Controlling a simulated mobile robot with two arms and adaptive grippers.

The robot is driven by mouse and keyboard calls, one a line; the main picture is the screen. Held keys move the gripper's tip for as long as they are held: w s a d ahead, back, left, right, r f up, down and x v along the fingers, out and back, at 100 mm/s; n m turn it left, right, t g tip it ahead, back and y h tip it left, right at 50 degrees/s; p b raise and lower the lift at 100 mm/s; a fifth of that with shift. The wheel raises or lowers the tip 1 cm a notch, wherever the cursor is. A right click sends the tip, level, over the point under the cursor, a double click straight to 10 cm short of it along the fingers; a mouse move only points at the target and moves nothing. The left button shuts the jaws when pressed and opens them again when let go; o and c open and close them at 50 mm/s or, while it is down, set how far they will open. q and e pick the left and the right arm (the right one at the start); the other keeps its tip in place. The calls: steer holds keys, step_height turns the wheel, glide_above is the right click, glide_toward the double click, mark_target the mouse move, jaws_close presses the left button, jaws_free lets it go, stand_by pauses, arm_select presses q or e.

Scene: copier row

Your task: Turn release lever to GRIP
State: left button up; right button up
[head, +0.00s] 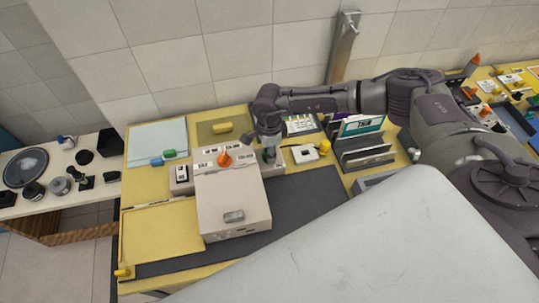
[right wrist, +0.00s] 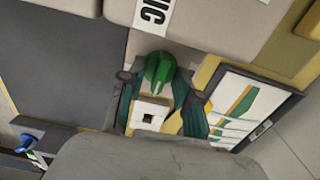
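A beige machine (head: 232,205) stands on the yellow table, with white label strips along its back panel. An orange lever (head: 224,159) stands up among these labels; the word it points to is too small to read. My right gripper (head: 269,153) is at the machine's back right corner, to the right of the orange lever and apart from it. In the right wrist view, my right gripper (right wrist: 161,84) has its fingers apart on either side of a green rounded knob (right wrist: 160,70), with gaps beside it. I cannot tell which part is the release lever. My left gripper is out of view.
A dark mat (head: 305,205) lies right of the machine. A file rack (head: 365,155) and a white block (head: 305,154) stand to the right. The tiled wall closes the back.

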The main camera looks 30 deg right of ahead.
steer(key=shift+c, duration=0.3)
jaws_close()
steer(key=shift+f+n+b, duration=0.15)
steer(key=shift+n+b, duration=0.35)
steer(key=shift+b, duration=0.05)
steer(key=shift+n, duration=0.5)
